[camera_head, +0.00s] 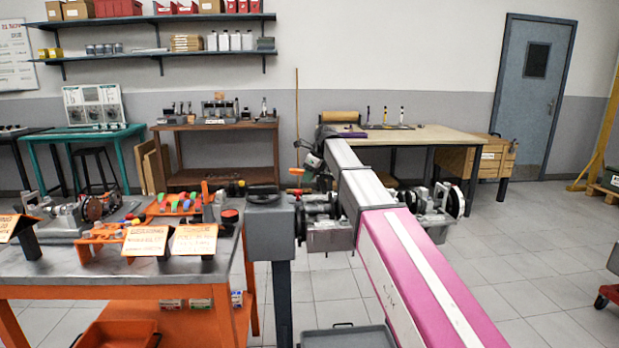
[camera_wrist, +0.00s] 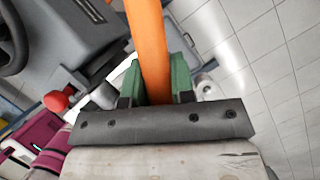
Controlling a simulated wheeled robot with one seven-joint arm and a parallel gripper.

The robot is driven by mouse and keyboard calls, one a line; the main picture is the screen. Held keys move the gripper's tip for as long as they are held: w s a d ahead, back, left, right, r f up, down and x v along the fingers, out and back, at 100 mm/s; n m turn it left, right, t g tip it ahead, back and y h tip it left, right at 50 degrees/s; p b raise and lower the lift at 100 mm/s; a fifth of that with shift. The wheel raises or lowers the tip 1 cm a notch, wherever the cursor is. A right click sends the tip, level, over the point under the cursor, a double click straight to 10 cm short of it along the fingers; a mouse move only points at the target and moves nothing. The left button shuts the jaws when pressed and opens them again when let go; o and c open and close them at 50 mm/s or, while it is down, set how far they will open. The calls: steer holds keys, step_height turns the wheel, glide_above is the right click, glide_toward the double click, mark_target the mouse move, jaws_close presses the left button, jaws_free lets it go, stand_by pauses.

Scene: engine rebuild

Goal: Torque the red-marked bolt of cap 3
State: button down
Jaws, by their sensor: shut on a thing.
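In the wrist view my gripper (camera_wrist: 157,82) has its green-padded fingers shut on an orange bar-like handle (camera_wrist: 150,35). The handle runs up out of the picture, so its far end is hidden. In the head view the grey engine assembly (camera_head: 328,238) on its stand is partly covered by my pink and white arm. Cap 3 and its red-marked bolt cannot be made out in either view. In the head view my gripper cannot be clearly made out beyond my arm.
The stand's grey housing (camera_head: 268,228) has a black handwheel (camera_head: 262,190); the housing also shows in the wrist view (camera_wrist: 75,35), near a red knob (camera_wrist: 55,101). An orange-framed workbench (camera_head: 100,277) with tools and cards is left. A grey tray (camera_head: 348,338) lies low.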

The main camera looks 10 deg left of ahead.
steer(key=shift+w+d+m+t+h, duration=0.1)
steer(key=shift+w+d+m+t, duration=0.1)
steer(key=shift+w+d+m, duration=0.35)
steer(key=shift+w+d+m+t+h, duration=0.1)
steer(key=shift+w+d+m+t, duration=0.15)
steer(key=shift+w+m, duration=0.65)
steer(key=shift+w+d+m+t+h, duration=0.15)
steer(key=shift+w+d+m, duration=0.25)
steer(key=shift+w, duration=0.6)
stand_by(5.5)
